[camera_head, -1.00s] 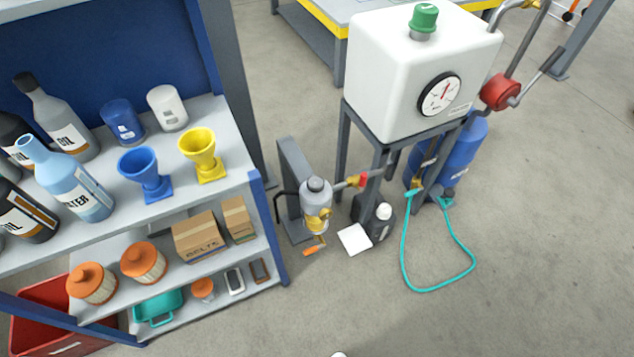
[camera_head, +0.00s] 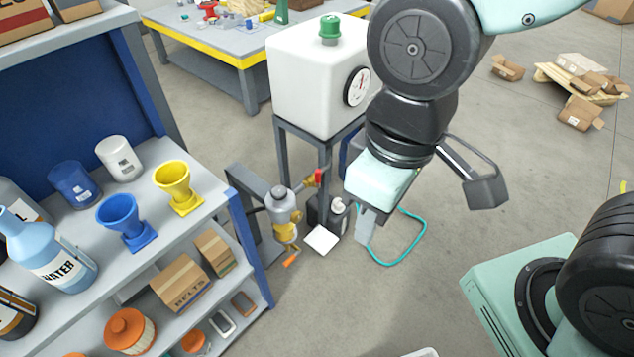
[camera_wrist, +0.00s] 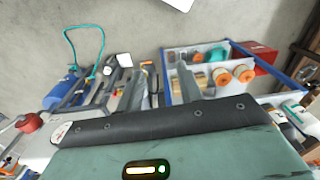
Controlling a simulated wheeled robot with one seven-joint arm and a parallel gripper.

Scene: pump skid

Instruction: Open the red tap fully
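The red tap (camera_head: 319,177) is a small red handle on a brass fitting beside the grey filter bowl (camera_head: 282,205), low in front of the white tank's stand. My gripper (camera_head: 366,235) points down to the right of the tap in the head view, apart from it. In the wrist view the two grey fingers of my gripper (camera_wrist: 160,82) stand apart with nothing between them that they touch. The filter assembly lies beyond the fingers there, small and partly hidden; I cannot make out the tap surely.
The white tank (camera_head: 312,85) with a gauge stands on a dark frame (camera_head: 325,155). A blue shelf unit (camera_head: 250,240) with funnels and bottles is close on the left. A teal hose (camera_head: 410,255) and a white sheet (camera_head: 321,240) lie on the floor.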

